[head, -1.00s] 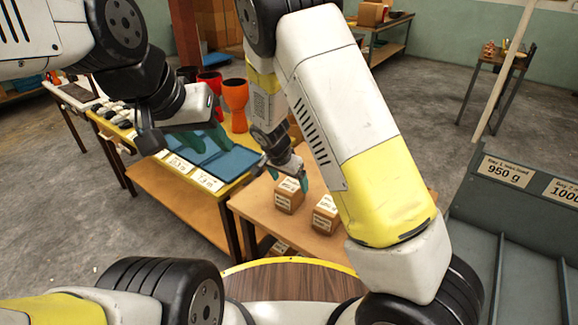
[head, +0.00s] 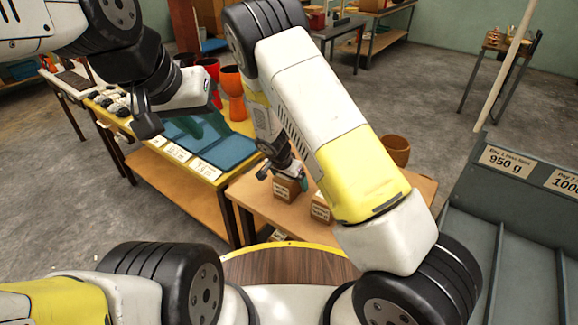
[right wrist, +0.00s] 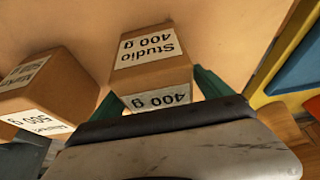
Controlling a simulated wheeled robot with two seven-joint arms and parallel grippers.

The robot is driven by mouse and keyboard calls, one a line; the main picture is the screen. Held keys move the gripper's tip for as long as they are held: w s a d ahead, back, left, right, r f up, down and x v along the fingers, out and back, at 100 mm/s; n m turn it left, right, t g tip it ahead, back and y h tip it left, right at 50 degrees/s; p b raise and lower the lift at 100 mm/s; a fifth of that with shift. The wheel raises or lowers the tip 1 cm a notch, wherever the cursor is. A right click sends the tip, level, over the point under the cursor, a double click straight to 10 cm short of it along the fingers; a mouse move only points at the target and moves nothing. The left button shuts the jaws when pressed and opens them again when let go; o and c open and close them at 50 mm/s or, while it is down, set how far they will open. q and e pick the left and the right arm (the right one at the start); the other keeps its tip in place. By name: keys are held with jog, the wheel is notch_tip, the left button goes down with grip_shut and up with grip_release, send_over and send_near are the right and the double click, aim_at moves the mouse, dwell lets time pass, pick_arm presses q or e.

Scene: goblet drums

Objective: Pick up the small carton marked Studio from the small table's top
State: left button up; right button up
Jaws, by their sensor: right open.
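The small brown carton marked Studio (right wrist: 155,50) stands on the small table (right wrist: 70,20), with 400 g on its label. In the head view the carton (head: 287,190) is under my right gripper (head: 286,177), partly covered by it. In the right wrist view my right gripper (right wrist: 160,95) is open, with one teal finger on each side of the carton's near part. I cannot tell whether the fingers touch it. My left gripper (head: 200,125) looks open and empty above the blue cloths at the left.
A second carton (right wrist: 45,92), marked 500 g, stands close to the left in the right wrist view. A table with blue cloths (head: 228,152) and red and orange goblet drums (head: 233,90) adjoins at the left. A brown drum (head: 397,150) is behind my right arm. Grey weight-marked bins (head: 530,210) stand at right.

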jog(key=c, duration=1.7)
grip_shut()
jog(key=shift+r, duration=0.15)
